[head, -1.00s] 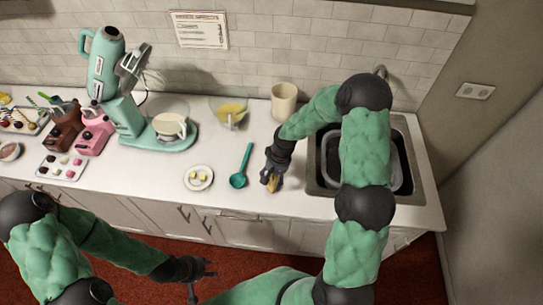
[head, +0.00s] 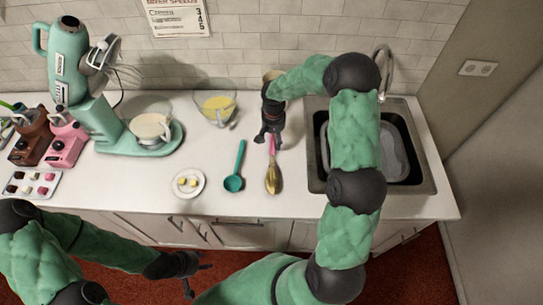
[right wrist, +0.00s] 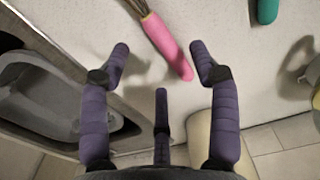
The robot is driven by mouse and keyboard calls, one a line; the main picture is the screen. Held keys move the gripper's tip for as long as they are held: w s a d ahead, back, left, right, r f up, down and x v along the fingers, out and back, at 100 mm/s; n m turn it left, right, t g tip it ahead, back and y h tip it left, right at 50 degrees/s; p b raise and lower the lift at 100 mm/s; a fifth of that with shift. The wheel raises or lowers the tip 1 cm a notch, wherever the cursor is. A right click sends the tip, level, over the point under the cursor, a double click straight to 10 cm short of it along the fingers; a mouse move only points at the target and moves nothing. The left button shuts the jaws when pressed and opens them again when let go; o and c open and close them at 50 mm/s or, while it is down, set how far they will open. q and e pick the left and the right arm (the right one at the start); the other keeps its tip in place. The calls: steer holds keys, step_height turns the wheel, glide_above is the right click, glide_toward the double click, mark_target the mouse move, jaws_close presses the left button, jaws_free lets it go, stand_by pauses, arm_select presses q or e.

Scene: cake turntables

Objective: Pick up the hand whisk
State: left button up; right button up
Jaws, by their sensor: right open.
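The hand whisk (head: 272,181) lies on the counter, its gold wire end toward the front edge and its pink handle toward the wall. My right gripper (head: 271,139) is at the handle end, partly covering it. In the right wrist view, the whisk's pink handle (right wrist: 168,46) reaches between the open, empty fingers of that gripper (right wrist: 160,70), with the wires at the top. I cannot tell how high the fingers are above the counter. My left gripper (head: 198,277) is open and empty, low in front of the cabinets.
A teal ladle (head: 234,180) lies left of the whisk, and a small plate (head: 188,191) is further left. The sink (head: 317,165) is to the right. A glass bowl (head: 217,116) and a green stand mixer (head: 85,118) stand behind. A beige canister (right wrist: 205,135) is near my right gripper.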

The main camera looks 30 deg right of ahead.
mark_target(274, 146)
steer(key=shift+w+d+f, duration=0.1)
steer(key=shift+f, duration=1.3)
steer(key=shift+w+d+f, duration=0.1)
steer(key=shift+f, duration=1.25)
jaws_close()
